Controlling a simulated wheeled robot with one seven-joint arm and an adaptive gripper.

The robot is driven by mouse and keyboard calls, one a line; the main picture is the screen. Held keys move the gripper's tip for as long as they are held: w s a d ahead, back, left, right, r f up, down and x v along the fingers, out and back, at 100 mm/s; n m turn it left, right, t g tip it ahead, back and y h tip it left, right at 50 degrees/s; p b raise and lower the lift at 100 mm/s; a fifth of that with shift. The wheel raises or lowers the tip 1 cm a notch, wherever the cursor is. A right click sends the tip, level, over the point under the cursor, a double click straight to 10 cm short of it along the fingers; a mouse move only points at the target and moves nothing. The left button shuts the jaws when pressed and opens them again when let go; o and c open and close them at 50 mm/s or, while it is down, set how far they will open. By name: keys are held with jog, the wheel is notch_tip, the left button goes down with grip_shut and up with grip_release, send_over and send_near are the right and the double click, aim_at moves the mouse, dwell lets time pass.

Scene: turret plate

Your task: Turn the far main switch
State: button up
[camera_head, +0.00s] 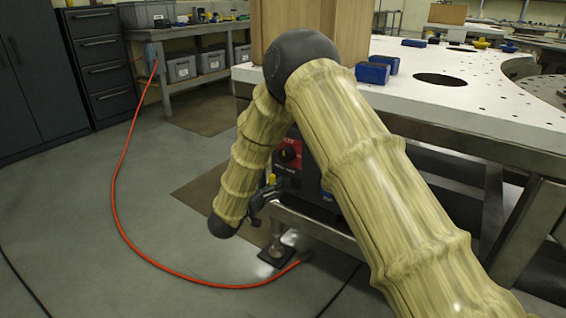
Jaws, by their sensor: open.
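My arm arches over and hides part of the box. My gripper (268,190) is below and a little left of the red switch, in front of the box's lower left. It is open and looks empty. Its fingers are small and dark against the box, so its distance from the switch is hard to judge.
The white table (470,95) with holes carries blue blocks (377,68) and a wooden box (345,30). Its metal frame (520,230) stands right of my arm. An orange hose (117,205) crosses the floor. Open floor lies left; dark cabinets (100,60) stand behind.

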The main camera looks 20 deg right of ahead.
jog(key=m+g+h, duration=0.1)
jog(key=m+h, duration=0.1)
send_near(284, 156)
jog(key=b+x, duration=0.3)
jog(key=x, duration=0.7)
jog(key=shift+a, duration=0.1)
jog(key=shift+f, duration=0.1)
jog(key=c, duration=1)
